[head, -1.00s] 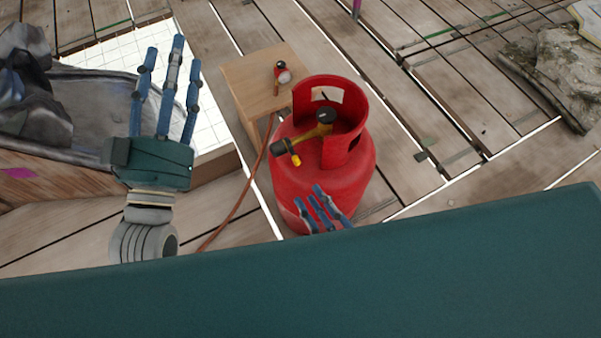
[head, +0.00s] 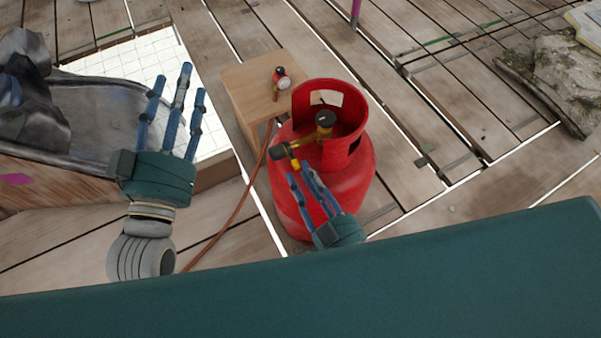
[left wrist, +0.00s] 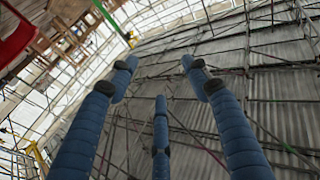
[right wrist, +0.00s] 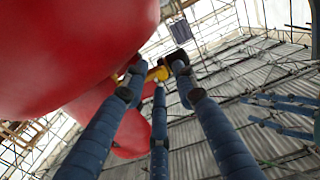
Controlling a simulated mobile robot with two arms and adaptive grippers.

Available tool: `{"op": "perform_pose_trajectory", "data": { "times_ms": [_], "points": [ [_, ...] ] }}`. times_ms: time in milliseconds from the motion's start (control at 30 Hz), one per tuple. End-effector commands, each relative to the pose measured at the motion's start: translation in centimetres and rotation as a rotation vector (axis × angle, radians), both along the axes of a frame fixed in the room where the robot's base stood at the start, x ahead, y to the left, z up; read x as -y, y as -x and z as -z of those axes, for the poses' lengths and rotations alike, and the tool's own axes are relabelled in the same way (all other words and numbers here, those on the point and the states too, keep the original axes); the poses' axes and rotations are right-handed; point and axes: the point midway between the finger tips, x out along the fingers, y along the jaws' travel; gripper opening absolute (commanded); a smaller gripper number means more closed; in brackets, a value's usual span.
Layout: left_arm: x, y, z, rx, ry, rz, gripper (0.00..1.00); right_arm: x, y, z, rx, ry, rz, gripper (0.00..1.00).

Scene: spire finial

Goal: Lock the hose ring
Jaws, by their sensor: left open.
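A red gas cylinder (head: 345,188) stands upright on the plank floor. A brass valve with a black knob (head: 326,118) sits inside its collar. A black round fitting (head: 279,151) sticks out left of the valve, with a yellow piece below it. I cannot tell which part is the hose ring. My right gripper (head: 298,173) is just below this fitting, fingers apart. In the right wrist view, its fingertips (right wrist: 156,72) are near a yellow part and a black round part (right wrist: 180,58); contact is unclear. My left gripper (head: 177,84) is open and empty, left of the cylinder.
An orange-brown hose (head: 235,213) runs down beside the cylinder. Planks to the right are mostly clear.

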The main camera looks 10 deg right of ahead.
Motion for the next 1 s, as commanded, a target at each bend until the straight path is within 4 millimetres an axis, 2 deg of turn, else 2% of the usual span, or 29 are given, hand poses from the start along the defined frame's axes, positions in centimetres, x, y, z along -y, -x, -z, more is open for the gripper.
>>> {"op": "perform_pose_trajectory", "data": {
  "times_ms": [200, 500, 633, 667, 867, 1000],
  "points": [
    [0.1, 0.4, -1.8, 0.079, 0.022, 0.005, 0.49, -0.4, -1.5, 0.0, -0.001, -0.002, 0.000, 0.28],
    [0.2, 0.4, -2.0, 0.088, 0.024, 0.006, 0.49, -0.5, -1.6, 0.0, -0.002, -0.002, 0.000, 0.28],
    [0.1, 0.4, -2.0, 0.088, 0.024, 0.006, 0.49, -0.5, -1.6, 0.0, -0.001, -0.001, 0.000, 0.02],
    [0.1, 0.4, -2.0, 0.087, 0.024, 0.006, 0.49, -0.5, -1.6, 0.0, -0.003, -0.001, -0.001, 0.00],
    [0.1, 0.4, -1.9, 0.089, 0.024, 0.005, 0.49, -0.7, -1.5, 0.2, -0.003, -0.001, -0.003, 0.00],
    [0.3, 1.3, -4.5, 0.209, 0.058, 0.013, 0.49, -0.7, -1.5, 0.6, 0.013, -0.005, -0.005, 0.00]
  ]
}}
